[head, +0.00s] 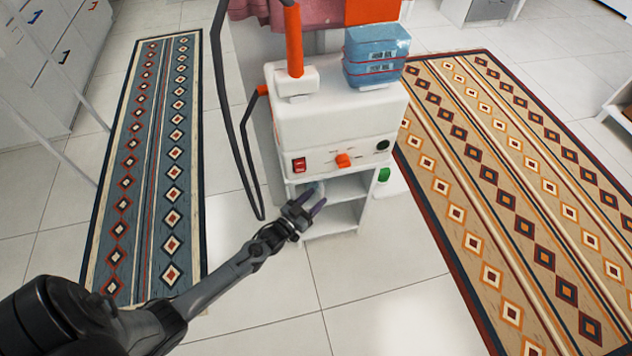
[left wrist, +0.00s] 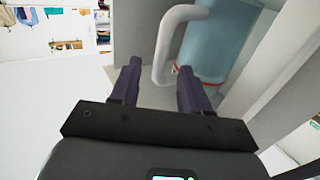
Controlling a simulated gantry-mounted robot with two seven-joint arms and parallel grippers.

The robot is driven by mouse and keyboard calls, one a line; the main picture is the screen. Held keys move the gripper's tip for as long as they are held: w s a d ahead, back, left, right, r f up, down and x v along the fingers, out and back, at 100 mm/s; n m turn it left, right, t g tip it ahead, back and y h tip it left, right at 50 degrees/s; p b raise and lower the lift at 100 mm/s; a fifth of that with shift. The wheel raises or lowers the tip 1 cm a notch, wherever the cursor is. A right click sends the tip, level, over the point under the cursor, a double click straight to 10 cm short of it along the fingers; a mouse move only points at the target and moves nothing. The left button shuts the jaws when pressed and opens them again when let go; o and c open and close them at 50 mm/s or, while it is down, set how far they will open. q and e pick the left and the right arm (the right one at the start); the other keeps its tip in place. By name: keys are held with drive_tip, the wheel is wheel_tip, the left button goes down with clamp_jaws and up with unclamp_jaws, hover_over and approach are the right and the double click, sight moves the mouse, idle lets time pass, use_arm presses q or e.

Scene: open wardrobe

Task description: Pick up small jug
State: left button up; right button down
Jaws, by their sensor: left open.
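The small jug (left wrist: 215,45) has a pale blue see-through body, a thick white handle and a red line near one end. In the head view it is a small pale shape (head: 318,188) inside the shelf, mostly hidden by my gripper. My left gripper (head: 308,205) is at the shelf opening. In the left wrist view my left gripper (left wrist: 158,72) is open, with the jug's handle (left wrist: 163,45) showing between its dark fingertips. I cannot tell whether either finger touches the handle. My right gripper is not in view.
The shelf is the lower part of a white cabinet (head: 335,118) with a red switch and orange knob. Blue containers (head: 375,58) and an orange post (head: 294,40) stand on top. A dark hose loop (head: 243,150) hangs at its left. Patterned rugs (head: 150,160) lie either side.

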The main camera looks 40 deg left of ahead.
use_arm(q)
drive_tip(key=shift+w+d, duration=0.1)
drive_tip(key=shift+w, duration=0.75)
drive_tip(key=shift+s, duration=0.1)
clamp_jaws()
idle(0.6)
drive_tip(key=shift+r, duration=0.15)
